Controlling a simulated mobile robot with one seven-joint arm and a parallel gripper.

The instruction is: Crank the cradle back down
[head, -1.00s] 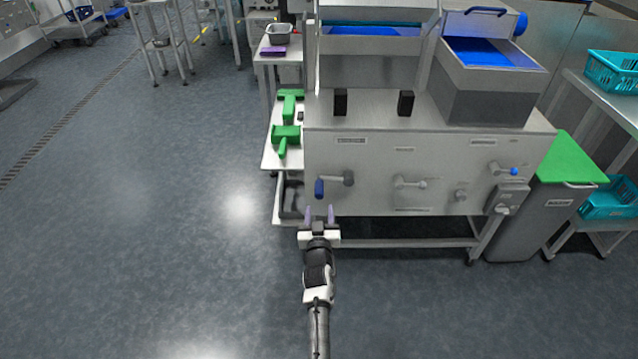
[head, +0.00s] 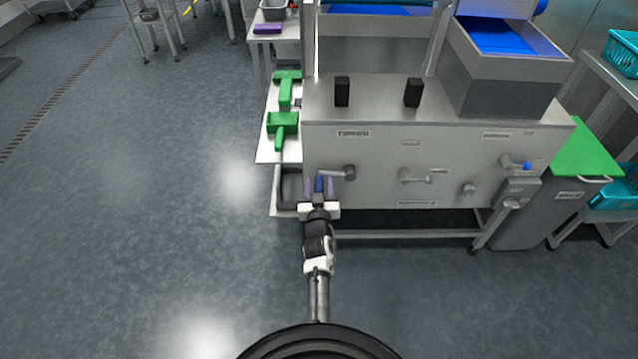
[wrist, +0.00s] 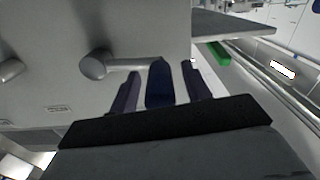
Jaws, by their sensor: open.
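The crank on the left of the machine's front panel has a grey arm and hub (head: 349,172) and a dark blue handle (head: 319,184). In the wrist view the hub (wrist: 95,64) is at the left and the blue handle (wrist: 159,86) stands between my two fingers. My gripper (head: 320,187) is open, with one purple finger on each side of the handle. In the wrist view my gripper (wrist: 160,88) shows narrow gaps between fingers and handle. I cannot identify the cradle in these views.
Other grey cranks (head: 416,176) and a blue-tipped knob (head: 527,166) sit farther right on the panel. Green tools (head: 283,122) lie on a side shelf at the left. A green-lidded bin (head: 583,152) stands at the right. The floor (head: 150,220) at the left is clear.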

